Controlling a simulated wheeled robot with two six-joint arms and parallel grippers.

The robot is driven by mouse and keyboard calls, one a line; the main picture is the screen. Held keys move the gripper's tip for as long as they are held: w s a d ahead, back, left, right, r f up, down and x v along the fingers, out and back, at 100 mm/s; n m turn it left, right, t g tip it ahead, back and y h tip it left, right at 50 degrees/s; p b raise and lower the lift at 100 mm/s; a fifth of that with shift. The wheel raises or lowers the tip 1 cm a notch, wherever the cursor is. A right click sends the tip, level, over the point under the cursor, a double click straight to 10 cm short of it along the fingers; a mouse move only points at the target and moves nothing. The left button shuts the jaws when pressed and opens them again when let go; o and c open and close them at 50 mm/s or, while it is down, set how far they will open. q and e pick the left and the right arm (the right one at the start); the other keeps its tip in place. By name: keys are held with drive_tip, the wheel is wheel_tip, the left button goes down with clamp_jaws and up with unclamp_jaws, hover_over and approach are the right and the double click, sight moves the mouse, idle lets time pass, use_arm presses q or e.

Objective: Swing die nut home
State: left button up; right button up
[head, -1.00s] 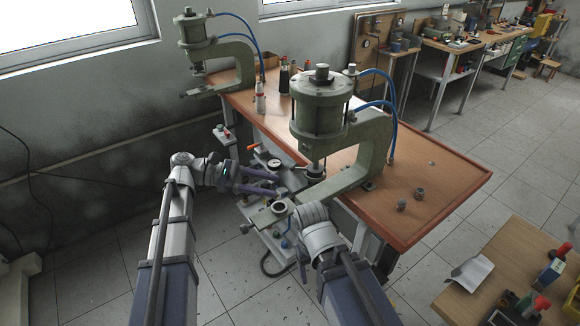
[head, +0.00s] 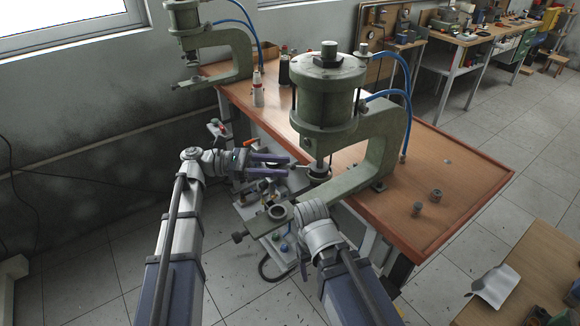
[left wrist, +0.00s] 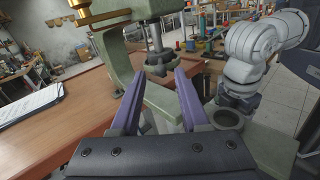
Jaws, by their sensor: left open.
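The near green press (head: 330,95) stands at the bench edge. A dark round collar that looks like the die nut (head: 319,171) sits at the lower end of its ram, with a short light bar pointing left. In the left wrist view the nut (left wrist: 159,62) hangs on the ram rod, ahead of and between my fingertips. My left gripper (head: 287,165) is open, its two purple fingers pointing right at the nut's bar. I cannot tell whether they touch it. The left fingers also show in the left wrist view (left wrist: 158,74).
The press's lower arm has a ringed hole (head: 279,212) below the nut. A second green press (head: 215,55) stands at the back left. Blue hoses (head: 408,90) run behind the near press. Two small metal parts (head: 427,201) lie on the wooden bench (head: 460,190) at right.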

sight(310, 171)
use_arm(q)
drive_tip(key=shift+s+d, duration=0.1)
drive_tip(key=shift+d, duration=1.45)
clamp_jaws()
